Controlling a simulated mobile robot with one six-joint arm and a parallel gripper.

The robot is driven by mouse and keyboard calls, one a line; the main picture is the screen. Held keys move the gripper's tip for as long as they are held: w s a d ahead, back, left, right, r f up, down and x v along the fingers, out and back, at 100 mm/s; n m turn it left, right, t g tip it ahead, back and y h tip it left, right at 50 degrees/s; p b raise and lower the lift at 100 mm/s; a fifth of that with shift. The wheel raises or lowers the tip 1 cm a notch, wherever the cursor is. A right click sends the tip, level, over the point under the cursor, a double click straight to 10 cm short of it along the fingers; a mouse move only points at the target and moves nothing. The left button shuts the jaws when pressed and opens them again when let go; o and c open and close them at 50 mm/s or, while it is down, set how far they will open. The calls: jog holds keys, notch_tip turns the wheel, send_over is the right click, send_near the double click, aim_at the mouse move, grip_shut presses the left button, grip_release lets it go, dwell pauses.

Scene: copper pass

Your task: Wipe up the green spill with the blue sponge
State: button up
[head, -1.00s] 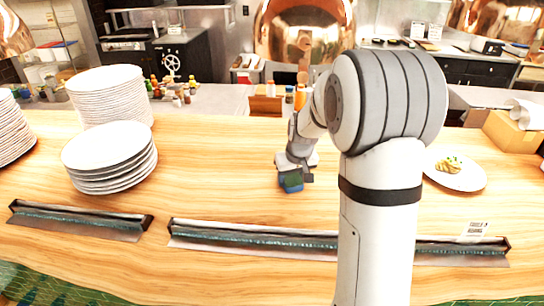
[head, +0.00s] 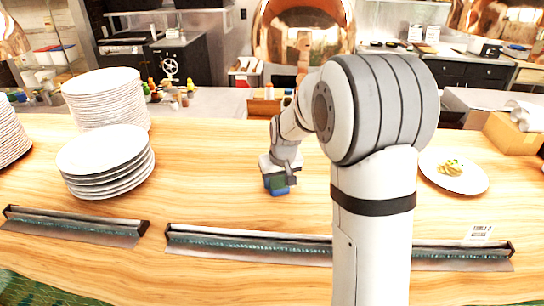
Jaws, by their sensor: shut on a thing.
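My gripper (head: 277,178) is low over the wooden counter (head: 215,180), near the middle of the head view. It is shut on the blue sponge (head: 278,191), which shows blue with a dark green part below the wrist. The sponge is at or just above the counter; I cannot tell whether it touches. I see no green spill on the visible counter. My own arm hides part of the counter to the right of the gripper.
Stacked white plates (head: 105,155) stand at the left, with a taller stack (head: 103,97) behind. A plate with food (head: 455,172) and a cardboard box (head: 514,133) are at the right. Long metal strips (head: 248,243) line the front edge. The counter between plates and gripper is clear.

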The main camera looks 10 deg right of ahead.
jog(key=shift+w+a, duration=0.1)
jog(key=shift+a, duration=0.4)
jog(key=shift+a+r, duration=0.15)
jog(key=shift+a, duration=0.1)
jog(key=shift+w+r+p, duration=0.2)
jog(key=shift+r+p, duration=0.3)
jog(key=shift+r, duration=0.35)
jog(key=shift+p+v, duration=0.7)
jog(key=shift+v, duration=0.45)
jog(key=shift+w+d+r+p, duration=0.1)
jog(key=shift+w+r+p, duration=0.1)
jog(key=shift+r+p, duration=1.3)
jog(key=shift+r+b, duration=0.35)
jog(key=shift+b, duration=0.1)
